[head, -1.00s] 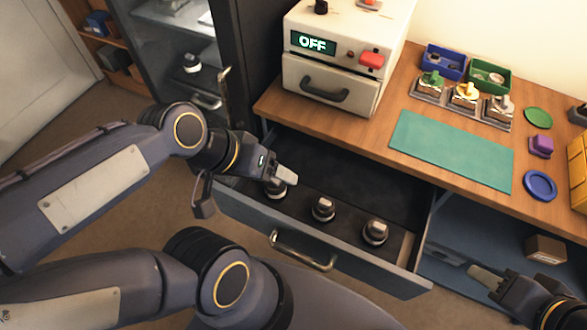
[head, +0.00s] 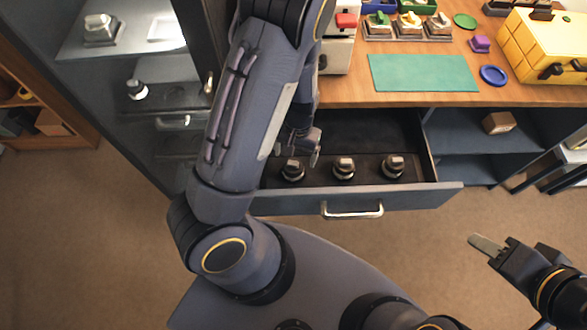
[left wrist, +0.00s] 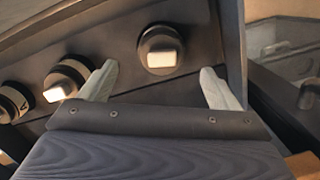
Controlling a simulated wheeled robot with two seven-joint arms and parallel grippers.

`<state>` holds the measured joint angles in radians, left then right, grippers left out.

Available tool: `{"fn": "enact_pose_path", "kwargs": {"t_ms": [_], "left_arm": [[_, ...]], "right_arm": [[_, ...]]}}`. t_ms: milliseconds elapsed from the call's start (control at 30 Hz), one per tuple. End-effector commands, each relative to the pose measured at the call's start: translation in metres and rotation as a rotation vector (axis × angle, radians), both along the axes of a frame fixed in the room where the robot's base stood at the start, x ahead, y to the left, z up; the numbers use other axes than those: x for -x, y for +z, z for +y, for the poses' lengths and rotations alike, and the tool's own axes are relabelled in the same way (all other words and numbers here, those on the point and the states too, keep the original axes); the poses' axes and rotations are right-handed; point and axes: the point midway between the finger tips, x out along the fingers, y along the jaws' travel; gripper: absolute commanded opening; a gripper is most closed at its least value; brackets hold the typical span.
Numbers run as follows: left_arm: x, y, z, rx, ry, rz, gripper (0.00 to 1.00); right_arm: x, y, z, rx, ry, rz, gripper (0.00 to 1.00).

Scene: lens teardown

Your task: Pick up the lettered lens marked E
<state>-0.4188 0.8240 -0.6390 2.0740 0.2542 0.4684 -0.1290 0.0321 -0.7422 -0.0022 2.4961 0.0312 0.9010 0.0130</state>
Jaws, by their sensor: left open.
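Three dark round lenses with pale square tops stand in a row in the open drawer: left (head: 293,168), middle (head: 344,167) and right (head: 392,166). My left gripper (head: 314,152) is over the drawer by the left lens, open and empty. In the left wrist view its fingers (left wrist: 158,88) point toward one lens (left wrist: 160,50), which shows between and beyond the tips, apart from them. Another lens (left wrist: 67,78) is left of the fingers. I can read no E. My right gripper (head: 487,246) is over the floor, away from the drawer.
The drawer front (head: 400,200) with its handle (head: 352,210) stands out from the wooden bench. A green mat (head: 424,73), purple block (head: 480,44), blue dish (head: 493,75) and yellow case (head: 545,50) are on the bench. A glass-front cabinet stands at left.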

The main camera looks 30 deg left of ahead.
Motion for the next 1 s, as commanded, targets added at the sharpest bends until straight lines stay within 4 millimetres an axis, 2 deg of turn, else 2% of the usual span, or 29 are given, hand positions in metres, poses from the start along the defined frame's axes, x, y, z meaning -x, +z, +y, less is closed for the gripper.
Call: {"fn": "enact_pose_path", "kwargs": {"t_ms": [500, 800, 1000], "left_arm": [[0.013, -0.066, -0.001, 0.002, 0.003, 0.005, 0.84], [0.013, -0.070, -0.001, 0.002, 0.002, 0.002, 0.84], [0.013, -0.070, -0.001, 0.002, 0.002, 0.002, 0.57]], "right_arm": [[0.000, -0.001, 0.000, 0.000, 0.000, 0.000, 0.40], [0.000, -0.001, 0.000, 0.000, 0.000, 0.000, 0.40], [0.000, -0.001, 0.000, 0.000, 0.000, 0.000, 0.40]]}}
